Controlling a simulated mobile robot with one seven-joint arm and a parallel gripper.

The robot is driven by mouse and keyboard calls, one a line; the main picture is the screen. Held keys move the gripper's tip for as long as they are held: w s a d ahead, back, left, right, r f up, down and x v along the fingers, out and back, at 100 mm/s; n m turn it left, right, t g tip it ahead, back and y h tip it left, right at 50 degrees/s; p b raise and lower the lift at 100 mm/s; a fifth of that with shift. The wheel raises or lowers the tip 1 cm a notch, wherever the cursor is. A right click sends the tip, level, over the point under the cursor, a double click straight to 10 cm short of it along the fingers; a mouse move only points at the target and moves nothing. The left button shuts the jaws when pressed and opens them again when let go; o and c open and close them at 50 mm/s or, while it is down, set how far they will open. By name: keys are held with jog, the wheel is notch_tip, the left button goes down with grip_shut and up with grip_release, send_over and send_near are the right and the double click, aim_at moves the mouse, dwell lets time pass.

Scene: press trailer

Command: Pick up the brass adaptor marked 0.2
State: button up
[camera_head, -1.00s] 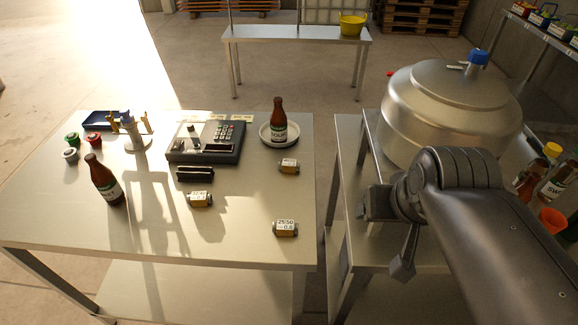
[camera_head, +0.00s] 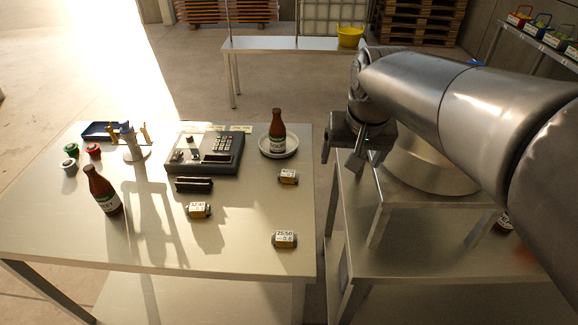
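Three small brass adaptors with white labels lie on the left steel table (camera_head: 245,255). One adaptor (camera_head: 288,177) is near the right edge below the plate, one (camera_head: 199,210) is near the middle, and one (camera_head: 284,239) is at the front right. The front one's label seems to read 25-50 and 0.8. The other two labels are too small to read, so I cannot tell which is marked 0.2. My gripper (camera_head: 343,160) is raised to the right of the table's right edge, apart from all the adaptors. Its fingers look spread, with nothing visible between them.
A keypad device (camera_head: 205,150), a dark block (camera_head: 194,184) and a small stand (camera_head: 135,145) are also there. A gap separates the right bench (camera_head: 405,285).

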jog(key=w+a+f+g, duration=0.1)
jog(key=w+a+f, duration=0.15)
jog(key=w, duration=0.35)
jog(key=w+a+f+g, duration=0.1)
jog(key=w+a+f, duration=0.1)
jog(key=w+a, duration=0.3)
jog(key=g, duration=0.1)
send_over(288, 173)
jog(key=shift+m, duration=0.3)
jog(key=f, duration=1.3)
jog(key=shift+w+a+f, duration=0.2)
jog(key=f, duration=0.5)
jog(key=shift+s+d+f, duration=0.1)
jog(key=shift+s+d, duration=0.15)
jog(key=c, duration=1.1)
jog(key=shift+c, duration=0.2)
